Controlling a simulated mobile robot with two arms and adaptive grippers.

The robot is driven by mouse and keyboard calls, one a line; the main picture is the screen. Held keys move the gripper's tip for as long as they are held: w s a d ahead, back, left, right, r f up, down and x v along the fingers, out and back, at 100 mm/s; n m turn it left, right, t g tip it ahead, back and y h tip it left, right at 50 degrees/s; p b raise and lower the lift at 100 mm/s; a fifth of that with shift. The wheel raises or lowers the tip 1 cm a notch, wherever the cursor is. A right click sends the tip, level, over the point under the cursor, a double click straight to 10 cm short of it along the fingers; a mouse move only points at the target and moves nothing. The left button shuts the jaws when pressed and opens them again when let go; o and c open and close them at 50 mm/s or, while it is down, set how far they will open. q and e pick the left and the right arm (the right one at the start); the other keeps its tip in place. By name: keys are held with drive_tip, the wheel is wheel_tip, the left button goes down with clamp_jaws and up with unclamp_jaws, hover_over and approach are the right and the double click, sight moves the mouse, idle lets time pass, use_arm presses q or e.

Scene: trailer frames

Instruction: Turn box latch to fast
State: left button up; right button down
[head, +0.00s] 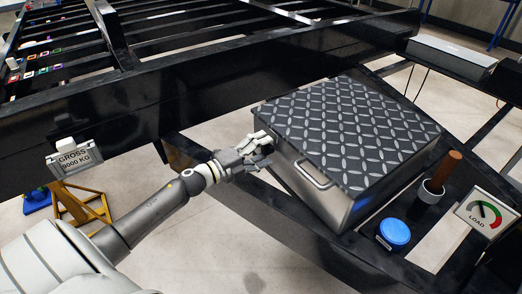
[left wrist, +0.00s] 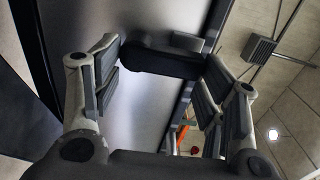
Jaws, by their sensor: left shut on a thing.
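The box (head: 345,125) has a dark diamond-plate lid and bare metal sides, and sits on the black trailer frame. My left gripper (head: 258,154) is at the left end of its front side. In the left wrist view, a dark latch bar (left wrist: 160,63) stands out from the metal face of the box. The fingers of my left gripper (left wrist: 162,78) are on either side of this bar and shut on it. In the head view the gripper hides the latch, so its setting cannot be read. My right gripper is not in view.
A metal handle (head: 314,175) is on the box front, right of my left gripper. A blue button (head: 395,232), a brown-topped post (head: 440,173) and a load gauge (head: 485,213) stand at the right. A gross-weight sign (head: 76,158) is at the left.

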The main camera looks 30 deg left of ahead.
use_arm(q)
drive_tip(key=shift+w+a+r, duration=0.1)
drive_tip(key=shift+a+r, duration=0.05)
drive_tip(key=shift+r, duration=0.25)
drive_tip(key=o, duration=0.9)
drive_tip(key=shift+o, duration=0.2)
drive_tip(key=shift+f, duration=0.15)
drive_tip(key=shift+f, duration=0.1)
drive_tip(key=shift+s+a+f, duration=0.1)
drive_tip(key=shift+s, duration=0.6)
drive_tip(key=v, duration=1)
drive_tip(key=shift+s+a, duration=0.15)
drive_tip(key=shift+s, duration=0.2)
